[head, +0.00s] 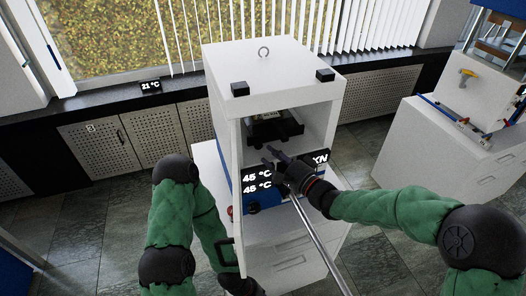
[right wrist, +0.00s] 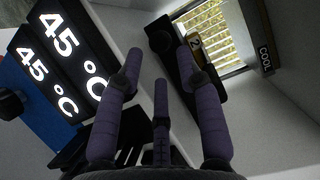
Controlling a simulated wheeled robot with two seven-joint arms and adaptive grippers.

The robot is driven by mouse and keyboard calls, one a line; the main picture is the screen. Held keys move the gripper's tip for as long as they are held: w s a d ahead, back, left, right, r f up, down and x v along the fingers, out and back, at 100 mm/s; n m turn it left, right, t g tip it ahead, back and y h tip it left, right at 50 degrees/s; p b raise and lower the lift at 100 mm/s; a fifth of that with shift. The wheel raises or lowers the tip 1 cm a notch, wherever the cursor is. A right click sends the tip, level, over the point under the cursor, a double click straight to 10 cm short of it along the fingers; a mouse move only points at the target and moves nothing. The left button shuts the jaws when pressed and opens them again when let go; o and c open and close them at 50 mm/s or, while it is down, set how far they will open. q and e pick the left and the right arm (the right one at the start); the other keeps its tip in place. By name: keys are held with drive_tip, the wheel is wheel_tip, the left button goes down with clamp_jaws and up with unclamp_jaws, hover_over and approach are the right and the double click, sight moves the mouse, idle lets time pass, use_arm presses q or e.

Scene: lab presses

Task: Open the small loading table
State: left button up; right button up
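The white press (head: 285,75) stands in the middle of the head view, its front chamber open. Inside is a black table-like part (head: 275,131), probably the small loading table. A dark part with a "2" label (right wrist: 195,42) shows beyond the fingers in the right wrist view; I cannot tell if it is the same part. My right gripper (head: 271,154) is at the chamber's front, below the black part. Its purple-grey fingers (right wrist: 160,60) are spread with nothing visible between them; contact is unclear. My left gripper (head: 242,286) hangs low beside the press, fingers not discernible.
Temperature displays (head: 257,180) reading 45 °C are on the press front beside my right gripper. A long metal rod (head: 322,245) slants down before the press. Another white machine (head: 470,90) stands at right. Tiled floor lies between.

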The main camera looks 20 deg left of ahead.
sight(260, 147)
drive_tip(key=x, duration=0.5)
drive_tip(key=shift+b, duration=0.35)
drive_tip(key=shift+d, duration=0.1)
clamp_jaws()
